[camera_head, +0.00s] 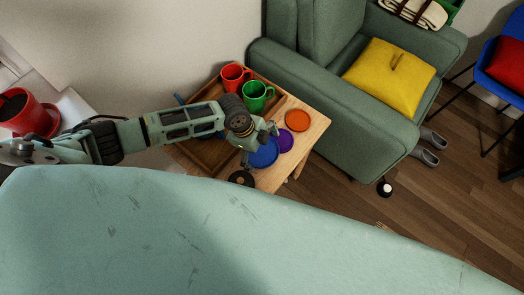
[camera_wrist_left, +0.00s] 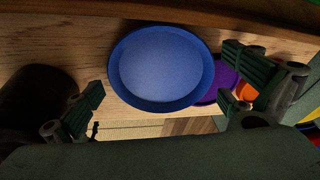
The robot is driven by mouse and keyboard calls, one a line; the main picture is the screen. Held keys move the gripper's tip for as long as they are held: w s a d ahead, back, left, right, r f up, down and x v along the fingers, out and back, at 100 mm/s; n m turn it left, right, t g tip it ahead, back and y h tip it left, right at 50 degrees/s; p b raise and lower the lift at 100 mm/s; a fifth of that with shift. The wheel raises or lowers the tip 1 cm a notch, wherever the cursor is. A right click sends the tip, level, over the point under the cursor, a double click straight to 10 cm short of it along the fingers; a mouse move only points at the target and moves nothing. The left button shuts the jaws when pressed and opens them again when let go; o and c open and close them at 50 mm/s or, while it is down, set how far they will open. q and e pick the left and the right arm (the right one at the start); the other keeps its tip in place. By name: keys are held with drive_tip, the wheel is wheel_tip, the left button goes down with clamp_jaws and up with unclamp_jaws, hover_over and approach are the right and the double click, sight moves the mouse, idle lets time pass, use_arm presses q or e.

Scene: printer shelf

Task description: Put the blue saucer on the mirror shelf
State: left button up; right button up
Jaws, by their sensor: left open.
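The blue saucer (camera_head: 264,154) lies on a small wooden side table (camera_head: 313,124), partly covered by my left gripper in the head view. In the left wrist view the blue saucer (camera_wrist_left: 161,68) sits between and beyond the fingers. My left gripper (camera_head: 259,140) is above the saucer; its fingers (camera_wrist_left: 165,101) are spread apart, with nothing held. A purple saucer (camera_head: 286,140) is right beside the blue one; in the wrist view the blue rim overlaps it. The mirror shelf cannot be made out. My right gripper is not in view.
An orange saucer (camera_head: 297,120) and a black round object (camera_head: 241,178) are on the table. A wooden tray (camera_head: 209,154) holds a red mug (camera_head: 234,76) and a green mug (camera_head: 257,96). A green armchair (camera_head: 345,128) stands close by on the right.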

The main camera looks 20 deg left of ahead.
use_arm(q)
drive_tip(key=shift+f, duration=0.1)
drive_tip(key=shift+c, duration=0.3)
drive_tip(key=c, duration=1.5)
